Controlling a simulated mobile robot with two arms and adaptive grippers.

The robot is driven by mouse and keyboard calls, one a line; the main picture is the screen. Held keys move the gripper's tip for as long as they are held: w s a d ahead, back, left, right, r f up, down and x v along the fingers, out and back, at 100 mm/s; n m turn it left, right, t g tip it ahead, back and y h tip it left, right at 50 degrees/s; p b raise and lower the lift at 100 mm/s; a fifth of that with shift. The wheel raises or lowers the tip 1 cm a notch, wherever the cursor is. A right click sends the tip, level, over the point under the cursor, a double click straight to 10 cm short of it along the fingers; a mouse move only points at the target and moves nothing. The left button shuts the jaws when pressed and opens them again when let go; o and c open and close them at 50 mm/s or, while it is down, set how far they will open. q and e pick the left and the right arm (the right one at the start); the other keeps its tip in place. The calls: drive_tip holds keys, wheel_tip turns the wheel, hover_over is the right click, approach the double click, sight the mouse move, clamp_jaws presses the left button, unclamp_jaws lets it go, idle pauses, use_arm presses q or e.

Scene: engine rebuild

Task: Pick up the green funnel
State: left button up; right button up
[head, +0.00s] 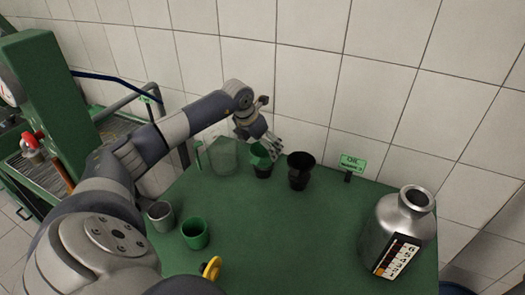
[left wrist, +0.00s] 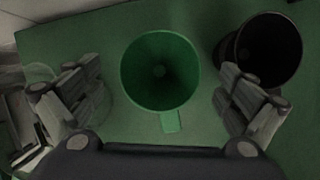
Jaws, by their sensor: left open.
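The green funnel (head: 261,153) stands near the back of the green table, its upper part green above a dark lower part in the head view. My left gripper (head: 272,148) reaches in from the left at the funnel, partly in front of its right side. In the left wrist view the funnel's round mouth (left wrist: 160,72) faces the camera, with a small green tab at its rim. The open fingers of my left gripper (left wrist: 165,105) stand on either side of it, with gaps between. My right gripper is not in view.
A clear jug (head: 222,157) stands to the left. A grey cup (head: 161,216), green cup (head: 195,233), metal can (head: 394,232) and OIL sign (head: 352,162) are around. The table's middle is clear.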

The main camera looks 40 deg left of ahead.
use_arm(q)
drive_tip(key=shift+x, duration=1.45)
drive_tip(key=shift+r, duration=0.15)
drive_tip(key=c, duration=1.1)
